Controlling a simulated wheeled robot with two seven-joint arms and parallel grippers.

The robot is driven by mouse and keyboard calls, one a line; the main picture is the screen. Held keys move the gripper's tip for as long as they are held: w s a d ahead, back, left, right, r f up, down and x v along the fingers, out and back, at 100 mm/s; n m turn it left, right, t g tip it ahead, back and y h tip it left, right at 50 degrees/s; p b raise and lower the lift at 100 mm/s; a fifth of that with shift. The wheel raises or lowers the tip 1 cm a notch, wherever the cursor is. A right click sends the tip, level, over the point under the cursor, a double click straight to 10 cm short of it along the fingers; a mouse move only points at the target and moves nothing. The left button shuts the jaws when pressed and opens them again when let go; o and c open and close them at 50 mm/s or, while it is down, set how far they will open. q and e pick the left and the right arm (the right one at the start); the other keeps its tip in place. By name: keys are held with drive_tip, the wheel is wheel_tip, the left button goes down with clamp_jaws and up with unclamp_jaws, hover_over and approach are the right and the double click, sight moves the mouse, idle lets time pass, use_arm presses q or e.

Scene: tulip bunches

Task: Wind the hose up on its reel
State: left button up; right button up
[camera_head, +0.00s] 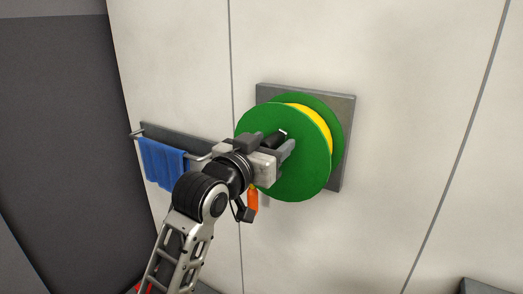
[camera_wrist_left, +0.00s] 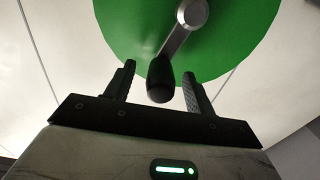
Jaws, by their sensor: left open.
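The green reel (camera_head: 302,172) is mounted on a grey square plate (camera_head: 343,110) on the wall, with yellow hose (camera_head: 318,120) showing between its discs. An orange piece (camera_head: 252,198), likely the hose's nozzle, hangs below my wrist at the reel's lower left. My left gripper (camera_head: 269,145) is in front of the reel's face. In the left wrist view the grey crank arm (camera_wrist_left: 186,24) ends in a black handle (camera_wrist_left: 159,82) between the two open fingers, with gaps on both sides. My gripper and wrist hide part of the reel. My right gripper is not in view.
A blue cloth (camera_head: 163,163) hangs from a rail on a dark board (camera_head: 180,141) left of the reel, close to my left wrist. A grey box-like thing (camera_head: 486,287) stands at the lower right. The wall right of the reel is bare.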

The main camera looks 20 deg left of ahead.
use_arm(q)
drive_tip(key=s+a, duration=0.1)
drive_tip(key=s, duration=0.5)
drive_tip(key=shift+s, duration=0.25)
drive_tip(key=shift+f, duration=0.1)
wheel_tip(320, 180, down, 20)
drive_tip(key=s+d+g, duration=0.2)
drive_tip(key=g, duration=0.2)
drive_tip(key=s+d+f+g, duration=0.1)
drive_tip(key=s+f+g, duration=0.1)
drive_tip(key=s+f, duration=0.6)
drive_tip(key=s+d+f+m+g, duration=0.1)
drive_tip(key=s+d+f, duration=0.1)
drive_tip(key=s+f, duration=0.6)
wheel_tip(320, 180, down, 4)
drive_tip(key=shift+s+f+g, duration=0.15)
drive_tip(key=shift+g, duration=0.25)
